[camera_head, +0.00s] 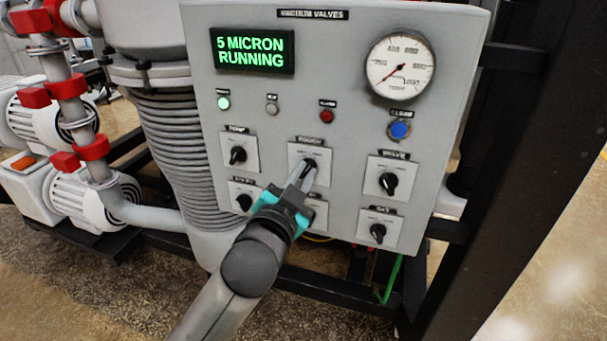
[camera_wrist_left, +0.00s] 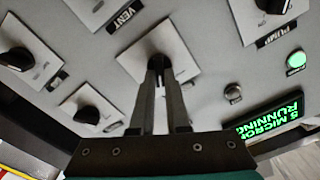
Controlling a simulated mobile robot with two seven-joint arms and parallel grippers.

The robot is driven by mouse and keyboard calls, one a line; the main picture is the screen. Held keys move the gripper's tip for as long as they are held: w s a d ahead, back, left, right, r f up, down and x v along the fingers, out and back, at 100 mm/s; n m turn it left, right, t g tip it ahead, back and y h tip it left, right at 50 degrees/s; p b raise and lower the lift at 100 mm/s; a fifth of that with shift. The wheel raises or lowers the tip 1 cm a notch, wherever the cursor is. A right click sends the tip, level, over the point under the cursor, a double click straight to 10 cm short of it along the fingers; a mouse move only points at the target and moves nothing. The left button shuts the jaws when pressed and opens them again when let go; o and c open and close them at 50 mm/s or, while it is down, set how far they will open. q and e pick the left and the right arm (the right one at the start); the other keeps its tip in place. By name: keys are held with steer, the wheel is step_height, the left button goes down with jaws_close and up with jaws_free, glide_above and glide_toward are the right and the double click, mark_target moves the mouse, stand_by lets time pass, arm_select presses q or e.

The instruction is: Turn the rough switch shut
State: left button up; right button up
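The rough switch (camera_head: 310,163) is a black knob on a pale square plate, in the upper row middle of the grey valve panel, under a ROUGH label. My left gripper (camera_head: 306,175) reaches it from below, its fingertips at the knob. In the left wrist view the two fingers (camera_wrist_left: 160,88) close in on either side of the black rough switch knob (camera_wrist_left: 158,64), with a narrow gap between them. The fingers hide most of the knob, so its pointing direction cannot be told. My right gripper is in neither view.
Other black knobs stand close by: one at left (camera_head: 237,155), one at right (camera_head: 388,183) and several below. The green display (camera_head: 252,51) reads 5 MICRON RUNNING. A dial gauge (camera_head: 400,66) and a blue button (camera_head: 399,130) are at upper right. A black frame post (camera_head: 520,170) stands right.

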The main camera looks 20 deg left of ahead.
arm_select(q)
jaws_close()
stand_by(0.3)
steer(key=shift+a+n+p, duration=0.15)
steer(key=shift+n+p, duration=2)
steer(key=shift+n, duration=0.85)
steer(key=shift+a+n+p, duration=0.15)
steer(key=shift+n+p, duration=2)
steer(key=shift+n, duration=0.85)
